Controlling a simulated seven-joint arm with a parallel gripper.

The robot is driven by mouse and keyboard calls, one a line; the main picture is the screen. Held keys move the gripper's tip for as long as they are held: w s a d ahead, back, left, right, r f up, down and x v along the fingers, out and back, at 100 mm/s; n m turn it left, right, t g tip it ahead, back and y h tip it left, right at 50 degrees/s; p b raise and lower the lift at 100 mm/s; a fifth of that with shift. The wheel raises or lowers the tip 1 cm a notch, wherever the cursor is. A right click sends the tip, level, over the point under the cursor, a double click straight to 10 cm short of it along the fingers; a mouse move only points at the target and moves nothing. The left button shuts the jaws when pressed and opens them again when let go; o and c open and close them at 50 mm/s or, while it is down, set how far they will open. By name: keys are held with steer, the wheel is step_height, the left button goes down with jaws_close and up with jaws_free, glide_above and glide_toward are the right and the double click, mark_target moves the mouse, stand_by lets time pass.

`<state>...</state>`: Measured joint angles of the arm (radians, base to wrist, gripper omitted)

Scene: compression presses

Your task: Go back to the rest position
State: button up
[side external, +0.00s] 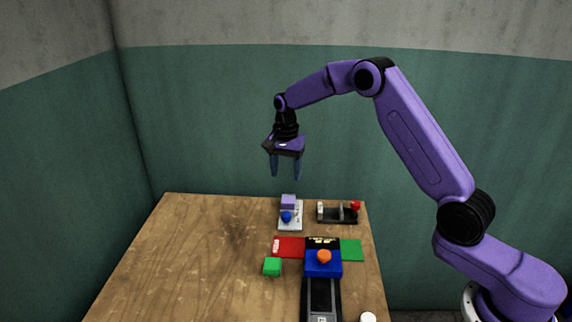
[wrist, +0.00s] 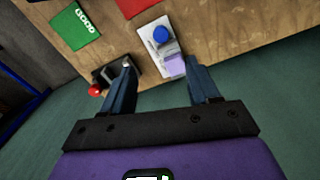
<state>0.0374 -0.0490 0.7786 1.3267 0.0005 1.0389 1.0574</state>
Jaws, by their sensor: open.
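My gripper (side external: 286,168) is open and empty, with its fingers pointing down. It hangs in the air above the far edge of the wooden table (side external: 190,255), over the white press with the blue knob (side external: 287,216). In the wrist view the gripper (wrist: 162,88) shows its two fingers wide apart, with nothing between them touching either finger. A purple block (side external: 288,201) is at the far end of the white press, and it also shows in the wrist view (wrist: 174,63).
A black press with a red knob (side external: 355,206) stands right of the white one. Nearer are a red pad (side external: 290,246), a green pad (side external: 351,250), a blue block with an orange knob (side external: 323,265) and a green cube (side external: 272,266). The table's left side is clear.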

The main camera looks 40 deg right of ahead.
steer(key=shift+r, duration=0.9)
steer(key=shift+a, duration=0.1)
steer(key=s+a+r+n, duration=0.3)
steer(key=s+a+n, duration=0.3)
steer(key=s, duration=0.4)
steer(key=s+a+r+n, duration=0.4)
steer(key=s+a+n, duration=0.15)
steer(key=s, duration=0.45)
steer(key=s+d+n, duration=0.3)
steer(key=s+n, duration=0.3)
steer(key=s, duration=0.6)
steer(key=s+d+f+n, duration=0.1)
steer(key=s+d+n, duration=0.2)
steer(key=s+n, duration=0.4)
steer(key=s, duration=0.5)
steer(key=shift+d+f, duration=0.2)
